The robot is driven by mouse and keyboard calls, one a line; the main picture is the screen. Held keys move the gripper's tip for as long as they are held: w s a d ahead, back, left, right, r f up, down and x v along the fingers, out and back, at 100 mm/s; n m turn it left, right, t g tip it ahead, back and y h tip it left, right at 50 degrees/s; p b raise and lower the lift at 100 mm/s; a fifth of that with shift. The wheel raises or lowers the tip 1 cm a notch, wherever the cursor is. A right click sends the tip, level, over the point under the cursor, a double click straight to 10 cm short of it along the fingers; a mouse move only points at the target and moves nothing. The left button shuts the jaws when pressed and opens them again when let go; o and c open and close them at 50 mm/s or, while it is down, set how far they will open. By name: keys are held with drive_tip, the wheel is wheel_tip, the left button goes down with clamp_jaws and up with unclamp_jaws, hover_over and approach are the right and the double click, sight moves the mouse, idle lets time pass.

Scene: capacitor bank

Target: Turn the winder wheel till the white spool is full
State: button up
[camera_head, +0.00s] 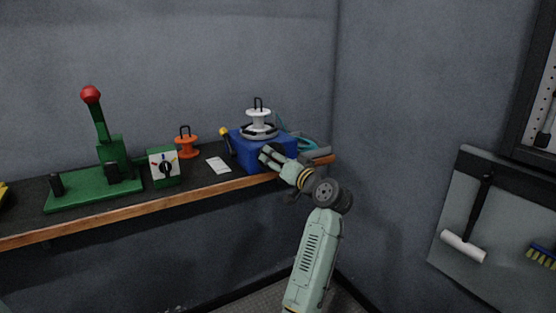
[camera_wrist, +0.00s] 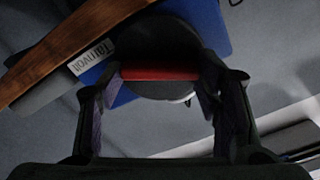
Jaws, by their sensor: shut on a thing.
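The winder is a blue box (camera_head: 247,149) at the right end of the bench. The white spool (camera_head: 258,117) stands upright on top of it, with a dark loop above. Its core looks white; whether cord lies on it is too small to tell. In the wrist view, the dark round winder wheel (camera_wrist: 158,48) with a red bar (camera_wrist: 160,74) sits against the blue box. My gripper (camera_wrist: 160,82) is shut on the wheel, one finger at each side. In the head view, my gripper (camera_head: 272,156) reaches the box's front and hides the wheel.
An orange spool (camera_head: 186,145), a selector box (camera_head: 164,167), a white card (camera_head: 218,165) and a green lever press (camera_head: 110,150) stand left on the bench. Teal cord (camera_head: 304,143) lies behind the winder. A wall corner is close on the right.

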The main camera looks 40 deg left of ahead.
drive_tip(key=m+p, duration=0.6)
drive_tip(key=m, duration=0.5)
drive_tip(key=shift+w+f+m, duration=0.1)
drive_tip(key=shift+w+m, duration=0.05)
drive_tip(key=shift+m, duration=0.25)
drive_tip(key=shift+f, duration=0.1)
drive_tip(key=o, duration=1.2)
drive_tip(key=shift+c, duration=0.2)
drive_tip(key=v, duration=1.2)
